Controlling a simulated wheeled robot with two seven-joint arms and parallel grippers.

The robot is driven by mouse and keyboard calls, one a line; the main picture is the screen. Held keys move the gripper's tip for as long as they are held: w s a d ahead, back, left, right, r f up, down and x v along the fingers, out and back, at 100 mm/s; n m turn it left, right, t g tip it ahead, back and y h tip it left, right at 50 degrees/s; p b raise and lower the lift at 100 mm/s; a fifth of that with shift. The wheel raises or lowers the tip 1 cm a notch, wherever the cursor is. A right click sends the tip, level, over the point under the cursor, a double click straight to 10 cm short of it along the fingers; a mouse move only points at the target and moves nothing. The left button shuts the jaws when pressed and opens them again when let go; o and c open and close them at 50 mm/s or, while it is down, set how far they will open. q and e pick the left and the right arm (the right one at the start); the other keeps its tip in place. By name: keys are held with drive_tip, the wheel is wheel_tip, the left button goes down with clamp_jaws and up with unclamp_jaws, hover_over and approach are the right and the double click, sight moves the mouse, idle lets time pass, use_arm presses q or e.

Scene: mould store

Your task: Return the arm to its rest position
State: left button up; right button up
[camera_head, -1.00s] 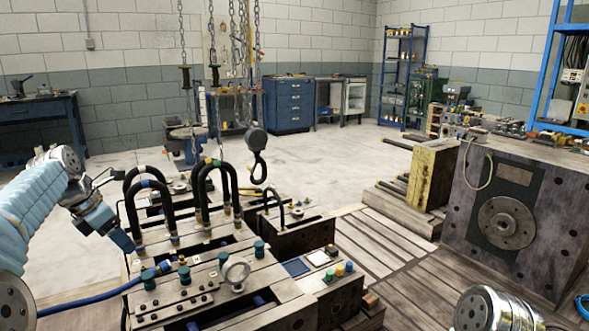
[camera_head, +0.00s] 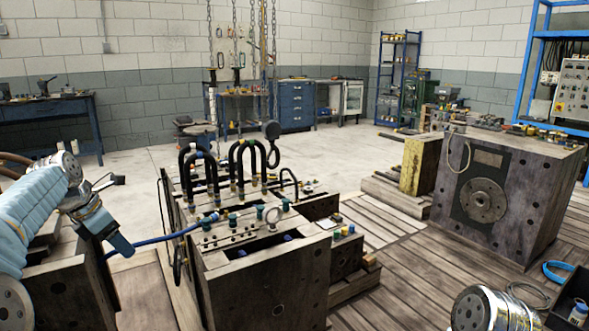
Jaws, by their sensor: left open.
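My left arm, in a light blue sleeve, comes in from the left edge. Its gripper (camera_head: 120,216) is open with nothing between its fingers. It hangs in front of the pale floor, left of the near mould block (camera_head: 265,279) and apart from it in the picture. A metal, cylinder-shaped part of my right arm shows at the bottom right; my right gripper is not in view.
Black hoses (camera_head: 245,160) arch over the near mould block, with a blue hose (camera_head: 160,239) at its left. A large mould (camera_head: 502,200) stands right, on wooden planks (camera_head: 415,275). Another block (camera_head: 62,285) is behind my left arm. Pale floor (camera_head: 135,175) lies open further back.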

use_arm(q)
drive_tip(key=d+f+m+g, duration=0.1)
drive_tip(key=d+f+m, duration=0.35)
drive_tip(key=f, duration=0.65)
drive_tip(key=d+f+m, duration=0.3)
drive_tip(key=d+f, duration=0.2)
drive_tip(key=f, duration=0.5)
drive_tip(key=d+f+m+g, duration=0.1)
drive_tip(key=d+f+m, duration=0.35)
drive_tip(key=f, duration=0.65)
drive_tip(key=s+d+f+m, duration=0.5)
drive_tip(key=s+d+f, duration=0.1)
drive_tip(key=s+f, duration=0.25)
drive_tip(key=s+d+f+m, duration=0.2)
drive_tip(key=s+d+m, duration=0.1)
drive_tip(key=s, duration=0.3)
drive_tip(key=s+d+f+m+h, duration=0.1)
drive_tip(key=s+d+f+m, duration=0.1)
drive_tip(key=s, duration=0.4)
drive_tip(key=s+d+f+m+g, duration=0.1)
drive_tip(key=s+d+f+m, duration=0.1)
drive_tip(key=s+d+m, duration=0.2)
drive_tip(key=s, duration=0.3)
drive_tip(key=shift+d+f+m, duration=0.2)
drive_tip(key=shift+f+m, duration=0.1)
drive_tip(key=shift+w, duration=0.1)
